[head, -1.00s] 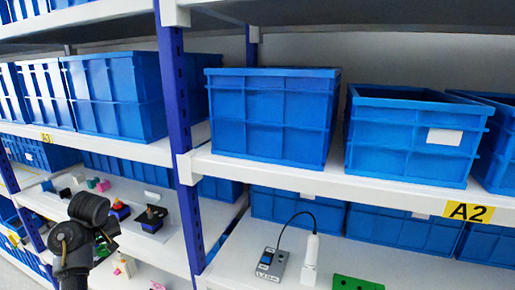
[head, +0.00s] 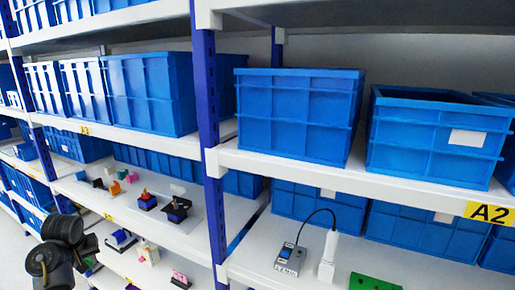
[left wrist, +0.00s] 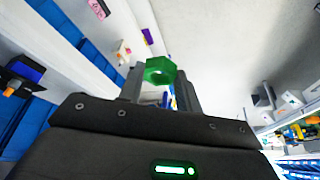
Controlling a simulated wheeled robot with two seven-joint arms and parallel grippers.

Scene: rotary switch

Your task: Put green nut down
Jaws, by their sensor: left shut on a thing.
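The green nut (left wrist: 160,70) shows in the left wrist view, held between the fingertips of my left gripper (left wrist: 160,82). The gripper is shut on it, and the nut is in the air. My right gripper is in neither view.
A shelf (head: 150,225) at left carries small coloured parts and dark switch-like devices. A grey box (head: 290,258) with a cable and a green plate (head: 373,282) stand on the right shelf. A blue upright post (head: 214,170) divides the bays. Blue crates (head: 298,115) fill the upper shelves.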

